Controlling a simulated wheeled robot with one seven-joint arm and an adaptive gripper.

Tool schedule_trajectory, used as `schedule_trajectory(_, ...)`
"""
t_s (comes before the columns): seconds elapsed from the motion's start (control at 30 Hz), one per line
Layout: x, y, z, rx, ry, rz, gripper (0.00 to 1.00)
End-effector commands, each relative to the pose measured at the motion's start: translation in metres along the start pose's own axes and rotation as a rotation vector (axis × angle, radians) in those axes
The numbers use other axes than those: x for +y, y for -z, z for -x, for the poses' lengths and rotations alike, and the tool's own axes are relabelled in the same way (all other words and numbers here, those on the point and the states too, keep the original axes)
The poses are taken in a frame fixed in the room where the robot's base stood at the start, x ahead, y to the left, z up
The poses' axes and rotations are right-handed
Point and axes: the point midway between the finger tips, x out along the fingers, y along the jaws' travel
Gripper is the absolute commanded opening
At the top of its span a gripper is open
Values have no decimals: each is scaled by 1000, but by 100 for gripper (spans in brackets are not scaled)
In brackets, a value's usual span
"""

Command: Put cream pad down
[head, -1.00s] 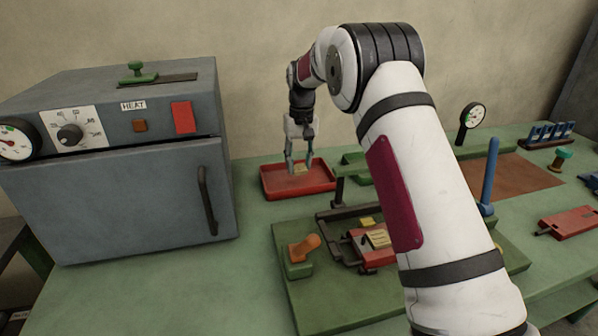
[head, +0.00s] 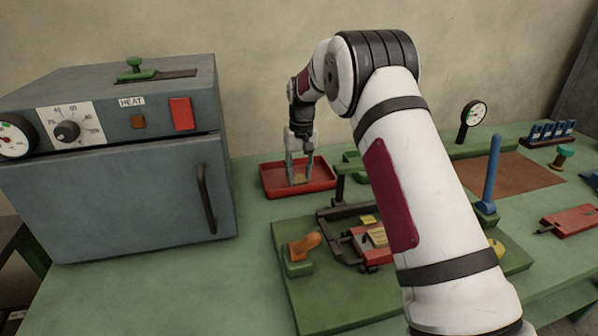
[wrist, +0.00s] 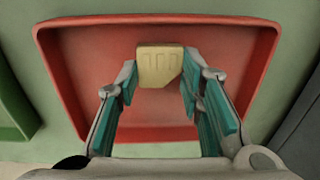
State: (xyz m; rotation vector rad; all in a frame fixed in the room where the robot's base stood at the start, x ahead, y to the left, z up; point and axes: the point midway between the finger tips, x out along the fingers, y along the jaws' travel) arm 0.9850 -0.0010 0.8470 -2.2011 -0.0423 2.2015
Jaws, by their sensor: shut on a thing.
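My gripper (head: 300,180) reaches down into a red tray (head: 325,186) beside the grey oven in the head view. In the wrist view my gripper (wrist: 160,97) is shut on the cream pad (wrist: 160,66), a small pale block with shallow marks on its face. The cream pad (head: 300,179) also shows low between the fingertips in the head view. In the wrist view the tray (wrist: 80,68) lies behind and around the pad. Whether the pad touches the tray floor I cannot tell.
The grey oven (head: 110,195) stands left of the tray, with its door shut. A blue post (head: 491,175) rises at right. Green table (head: 180,285) is bare at front left.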

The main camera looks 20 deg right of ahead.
Motion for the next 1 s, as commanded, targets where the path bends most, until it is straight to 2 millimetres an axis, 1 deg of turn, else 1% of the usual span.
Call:
schedule_trajectory(0.03, 0, 0, 0, 1, 0, 0, 14)
schedule_trajectory(0.07, 0, 0, 0, 0, 0, 0, 41)
schedule_trajectory(0.1, 0, 0, 0, 1, 0, 0, 50)
schedule_trajectory(0.13, 0, 0, 0, 1, 0, 0, 54)
schedule_trajectory(0.43, 0, 0, 1, 1, 0, 0, 54)
schedule_trajectory(0.57, -1, 0, 11, 3, 0, 0, 54)
schedule_trajectory(0.67, -1, 1, 25, 4, 0, 0, 54)
schedule_trajectory(1.0, 0, 1, 96, 5, 0, 0, 54)
